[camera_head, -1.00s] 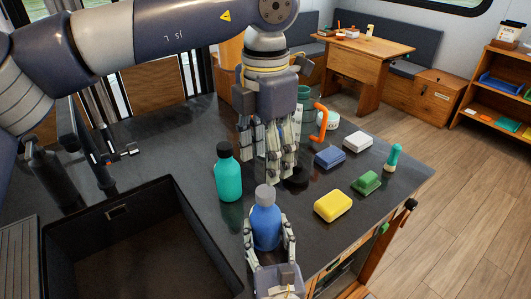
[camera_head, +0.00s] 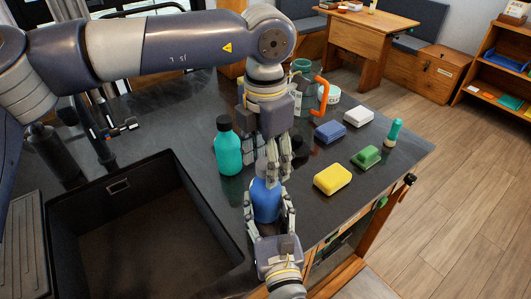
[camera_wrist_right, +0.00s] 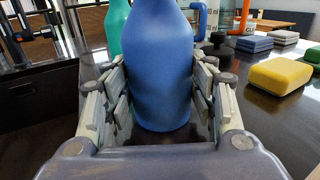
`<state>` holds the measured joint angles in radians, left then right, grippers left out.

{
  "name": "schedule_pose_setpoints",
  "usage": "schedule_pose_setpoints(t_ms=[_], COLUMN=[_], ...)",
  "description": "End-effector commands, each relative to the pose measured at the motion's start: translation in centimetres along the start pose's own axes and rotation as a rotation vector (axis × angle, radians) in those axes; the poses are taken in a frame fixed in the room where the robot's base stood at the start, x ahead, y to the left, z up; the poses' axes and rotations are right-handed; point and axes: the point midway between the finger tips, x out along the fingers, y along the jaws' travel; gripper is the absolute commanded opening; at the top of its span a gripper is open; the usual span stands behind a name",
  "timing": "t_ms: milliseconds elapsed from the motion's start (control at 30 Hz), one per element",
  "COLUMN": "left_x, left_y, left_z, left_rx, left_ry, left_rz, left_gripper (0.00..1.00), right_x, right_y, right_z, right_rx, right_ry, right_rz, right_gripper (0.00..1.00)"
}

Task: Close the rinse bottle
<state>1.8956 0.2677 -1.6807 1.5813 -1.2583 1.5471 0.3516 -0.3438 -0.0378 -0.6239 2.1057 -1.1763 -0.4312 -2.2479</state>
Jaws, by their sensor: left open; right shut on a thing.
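A blue bottle (camera_head: 266,203) stands upright on the dark counter. My right gripper (camera_head: 268,222) is shut around its body from the near side. The wrist view shows the blue bottle (camera_wrist_right: 162,65) between the right fingers, its top out of frame. My left gripper (camera_head: 266,172) is open and points down right over the bottle, with its fingers around the bottle's top. The fingers hide much of the neck, so I cannot tell whether a cap sits on it. A dark round thing (camera_head: 298,146) lies on the counter behind the left fingers, partly hidden.
A teal bottle with a black cap (camera_head: 228,148) stands just left of the left gripper. A yellow sponge (camera_head: 332,179), green block (camera_head: 366,156), blue block (camera_head: 330,131) and white block (camera_head: 358,117) lie to the right. A black sink (camera_head: 120,185) opens at left.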

Motion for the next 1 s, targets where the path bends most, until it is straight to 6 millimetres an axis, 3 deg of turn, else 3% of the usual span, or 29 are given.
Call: schedule_pose_setpoints(t_ms=[133, 333, 600, 633, 700, 1000], left_x=[-0.01, -0.02, -0.03, -0.03, -0.03, -0.04], left_y=[0.01, 0.01, 0.02, 0.02, 0.02, 0.01], left_z=[-0.01, -0.01, 0.00, 0.00, 0.00, 0.00], left_rx=[0.000, 0.000, 0.000, 0.000, 0.000, 0.000], left_ry=[0.000, 0.000, 0.000, 0.000, 0.000, 0.000], left_rz=[0.000, 0.000, 0.000, 0.000, 0.000, 0.000], left_gripper=[0.52, 0.07, 0.07, 0.40, 0.56, 0.59], right_x=[0.00, 0.00, 0.00, 0.00, -0.01, -0.01], right_y=[0.00, 0.00, 0.00, 0.00, 0.00, 0.00], right_z=[0.01, 0.01, 0.01, 0.01, 0.01, 0.01], right_rx=[0.000, 0.000, 0.000, 0.000, 0.000, 0.000], right_ry=[0.000, 0.000, 0.000, 0.000, 0.000, 0.000], right_rz=[0.000, 0.000, 0.000, 0.000, 0.000, 0.000], right_gripper=[0.00, 0.00, 0.00, 0.00, 0.00, 0.00])
